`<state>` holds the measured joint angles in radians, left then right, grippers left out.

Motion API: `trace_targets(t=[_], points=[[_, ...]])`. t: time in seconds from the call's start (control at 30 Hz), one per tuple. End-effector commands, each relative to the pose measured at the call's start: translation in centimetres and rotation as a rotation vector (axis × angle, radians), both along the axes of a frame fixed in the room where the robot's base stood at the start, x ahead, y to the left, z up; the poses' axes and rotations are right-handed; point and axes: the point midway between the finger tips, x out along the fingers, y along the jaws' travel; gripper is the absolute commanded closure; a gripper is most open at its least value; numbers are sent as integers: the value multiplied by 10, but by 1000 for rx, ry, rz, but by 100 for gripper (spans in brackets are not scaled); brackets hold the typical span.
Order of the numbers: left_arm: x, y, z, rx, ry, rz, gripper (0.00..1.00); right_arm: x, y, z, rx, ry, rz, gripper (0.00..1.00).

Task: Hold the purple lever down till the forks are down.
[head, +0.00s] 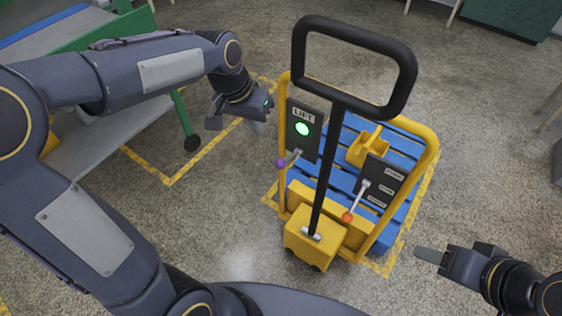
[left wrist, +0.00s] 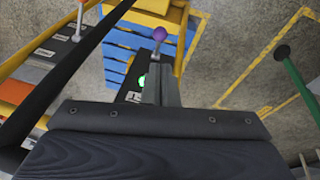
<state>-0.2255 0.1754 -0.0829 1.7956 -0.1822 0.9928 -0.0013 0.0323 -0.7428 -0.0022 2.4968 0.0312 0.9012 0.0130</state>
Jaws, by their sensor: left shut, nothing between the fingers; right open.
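The purple lever (head: 281,163) sticks out from the LIFT panel (head: 303,130), whose green light is lit. Its purple knob also shows in the left wrist view (left wrist: 159,34), just beyond my left fingertips. My left gripper (head: 259,127) is shut and empty, to the left of the LIFT panel and apart from the purple knob. My right gripper (head: 432,256) is open and empty, at the lower right, away from the truck. The forks are hidden under a blue pallet (head: 345,165), so their height cannot be told.
A black handle (head: 372,40) rises from the yellow truck base (head: 318,240). An orange-knobbed lever (head: 348,216) hangs from a second dark panel (head: 379,182). A yellow bin (head: 367,146) sits on the pallet. A green-framed cart (head: 110,30) stands at the upper left.

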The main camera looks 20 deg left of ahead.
Motion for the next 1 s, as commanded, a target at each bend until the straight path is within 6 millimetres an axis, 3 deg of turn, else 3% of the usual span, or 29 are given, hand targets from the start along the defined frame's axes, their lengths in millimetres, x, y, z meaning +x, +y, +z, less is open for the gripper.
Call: trace_targets(t=[0.03,0.23,0.67,1.0], points=[[16,-9,-24,24,13,-28,100,0,0,-15,0,0,0,49],[45,-26,-49,75,30,-75,100,0,0,-25,0,0,0,49],[47,-28,-53,80,33,-78,100,0,0,-25,0,-1,0,49],[55,-35,-107,80,36,-77,100,0,0,-37,0,0,0,49]])
